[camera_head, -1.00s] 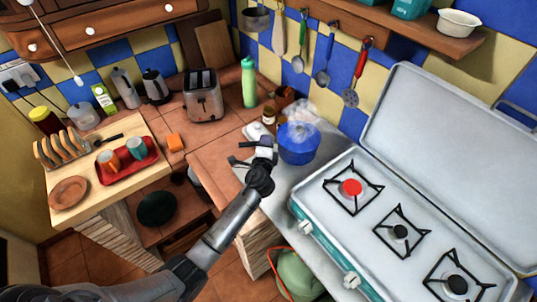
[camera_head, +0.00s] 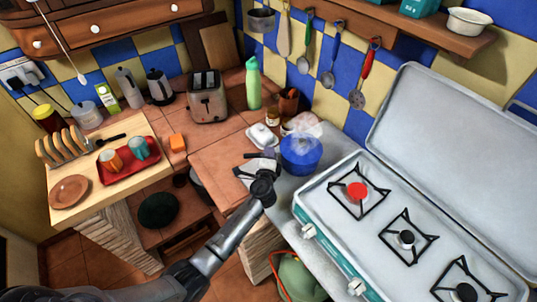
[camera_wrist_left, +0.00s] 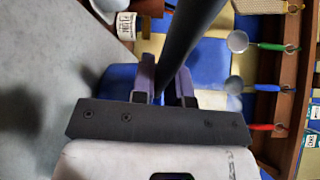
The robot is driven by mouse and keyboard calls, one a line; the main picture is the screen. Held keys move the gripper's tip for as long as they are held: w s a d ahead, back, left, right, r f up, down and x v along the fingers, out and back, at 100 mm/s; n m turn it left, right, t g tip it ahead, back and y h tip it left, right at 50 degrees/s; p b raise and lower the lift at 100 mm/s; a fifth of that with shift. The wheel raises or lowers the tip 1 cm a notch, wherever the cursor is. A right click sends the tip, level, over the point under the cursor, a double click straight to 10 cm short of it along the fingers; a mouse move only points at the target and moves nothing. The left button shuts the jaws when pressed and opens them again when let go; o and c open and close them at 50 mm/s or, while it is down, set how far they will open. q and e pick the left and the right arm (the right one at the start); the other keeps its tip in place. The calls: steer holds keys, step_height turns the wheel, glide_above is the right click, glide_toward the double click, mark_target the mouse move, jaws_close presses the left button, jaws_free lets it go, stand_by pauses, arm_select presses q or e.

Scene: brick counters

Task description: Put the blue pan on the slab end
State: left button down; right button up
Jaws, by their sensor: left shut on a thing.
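The blue pan (camera_head: 300,155) is at the slab end (camera_head: 285,187), the grey strip between the tiled counter and the stove. Whether its base touches the slab I cannot tell. Pale steam hangs over its top. My left gripper (camera_head: 263,164) is on the pan's left side, shut on its dark handle. In the left wrist view the fingers (camera_wrist_left: 167,86) close around the dark handle (camera_wrist_left: 190,38), and part of the blue pan shows behind them. My right gripper is in neither view.
The camping stove (camera_head: 405,235) with its raised lid stands right of the pan, its left burner glowing red. A white butter dish (camera_head: 262,136) and small jars are close behind the pan. Utensils hang on the back wall.

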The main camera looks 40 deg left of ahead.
arm_select(q)
steer(key=c, duration=1.1)
jaws_free()
